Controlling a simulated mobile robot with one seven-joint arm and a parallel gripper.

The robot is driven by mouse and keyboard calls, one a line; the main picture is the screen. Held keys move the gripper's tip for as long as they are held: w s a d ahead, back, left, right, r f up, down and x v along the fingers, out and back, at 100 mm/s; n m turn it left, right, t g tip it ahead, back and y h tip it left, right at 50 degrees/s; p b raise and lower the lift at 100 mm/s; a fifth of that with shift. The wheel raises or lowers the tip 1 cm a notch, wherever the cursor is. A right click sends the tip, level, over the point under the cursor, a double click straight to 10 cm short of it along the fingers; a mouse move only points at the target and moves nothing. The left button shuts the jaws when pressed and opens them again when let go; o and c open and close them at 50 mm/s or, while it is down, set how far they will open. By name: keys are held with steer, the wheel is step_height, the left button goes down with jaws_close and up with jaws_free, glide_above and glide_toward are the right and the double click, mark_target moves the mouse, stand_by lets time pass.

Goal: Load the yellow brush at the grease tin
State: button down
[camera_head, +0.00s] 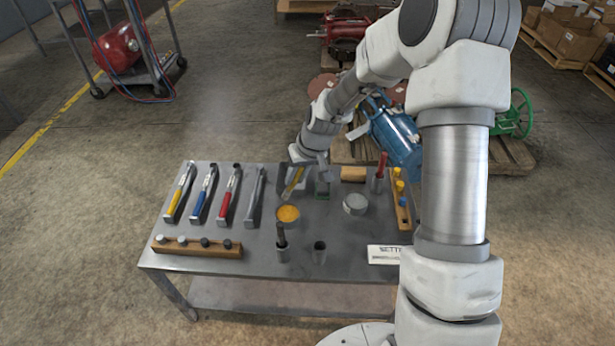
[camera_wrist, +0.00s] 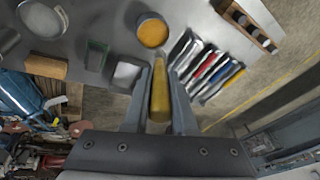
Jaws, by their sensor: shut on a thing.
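My gripper (camera_head: 298,172) is shut on the yellow brush (camera_head: 293,182), which slants down towards the grease tin (camera_head: 288,213). In the wrist view the brush's yellow handle (camera_wrist: 159,95) lies between the two fingers of my gripper (camera_wrist: 160,85). The round grease tin (camera_wrist: 152,31), with an orange-yellow filling, is just beyond the brush's far end. The brush and tin look apart. The height of the brush end over the table is hard to judge, and its bristles are not clear.
A grey round tin (camera_head: 355,204), a wooden block (camera_head: 353,174) and a red-handled tool (camera_head: 381,165) are to the right.

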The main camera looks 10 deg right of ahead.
step_height(320, 180, down, 6)
steer(key=b, duration=0.4)
steer(key=shift+f+b, duration=0.55)
steer(key=shift+f, duration=0.1)
stand_by(2.2)
steer(key=shift+r+p, duration=2.5)
steer(key=shift+r, duration=1.05)
